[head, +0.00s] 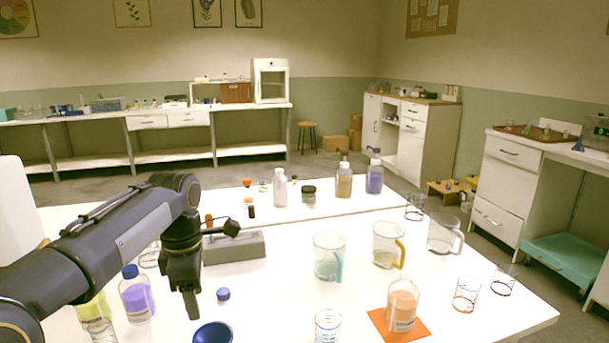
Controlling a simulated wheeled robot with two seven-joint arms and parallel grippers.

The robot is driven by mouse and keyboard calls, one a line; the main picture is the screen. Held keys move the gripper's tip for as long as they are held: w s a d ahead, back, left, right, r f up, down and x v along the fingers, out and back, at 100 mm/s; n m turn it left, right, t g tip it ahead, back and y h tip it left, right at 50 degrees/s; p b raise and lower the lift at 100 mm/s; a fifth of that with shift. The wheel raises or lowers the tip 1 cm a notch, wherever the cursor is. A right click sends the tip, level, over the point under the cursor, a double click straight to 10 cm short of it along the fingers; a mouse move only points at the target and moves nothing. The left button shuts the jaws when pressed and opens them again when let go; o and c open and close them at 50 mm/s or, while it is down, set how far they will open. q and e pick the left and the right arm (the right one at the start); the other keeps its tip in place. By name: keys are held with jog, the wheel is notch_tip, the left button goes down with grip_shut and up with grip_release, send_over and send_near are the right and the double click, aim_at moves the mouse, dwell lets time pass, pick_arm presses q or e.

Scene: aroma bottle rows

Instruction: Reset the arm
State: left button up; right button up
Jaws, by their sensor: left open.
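My left arm comes in from the left edge and reaches over the white table (275,290). My left gripper (191,308) hangs from it, pointing down, open, with nothing seen between its fingers. It is right of a clear bottle with purple liquid and a blue cap (137,298), and left of a loose blue cap (223,295). A dark blue bowl or funnel (213,334) is just below it in the picture. A grey block (233,247) sits behind it, partly hidden by the arm. My right gripper is not in view.
A bottle with yellow liquid (96,318) stands at the lower left. A teal-handled mug (328,258), a yellow-handled mug (386,246), a clear mug (443,234) and a bottle on an orange mat (376,318) stand at the right. Several bottles line the back. The table's middle is fairly clear.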

pick_arm(q)
jog(key=s+a+f+m+t+h, duration=0.1)
jog(key=s+a+m+h, duration=0.1)
jog(key=s+m, duration=0.5)
jog(key=s+a+f+m+t+h, duration=0.15)
jog(key=s+m, duration=0.25)
jog(key=s, duration=0.4)
jog(key=s+d+f+m+t, duration=0.35)
jog(key=s+f+m, duration=0.45)
jog(key=s, duration=0.3)
notch_tip(320, 180, up, 19)
jog(key=p, duration=1.8)
jog(key=shift+w+g, duration=0.3)
jog(key=shift+w, duration=0.05)
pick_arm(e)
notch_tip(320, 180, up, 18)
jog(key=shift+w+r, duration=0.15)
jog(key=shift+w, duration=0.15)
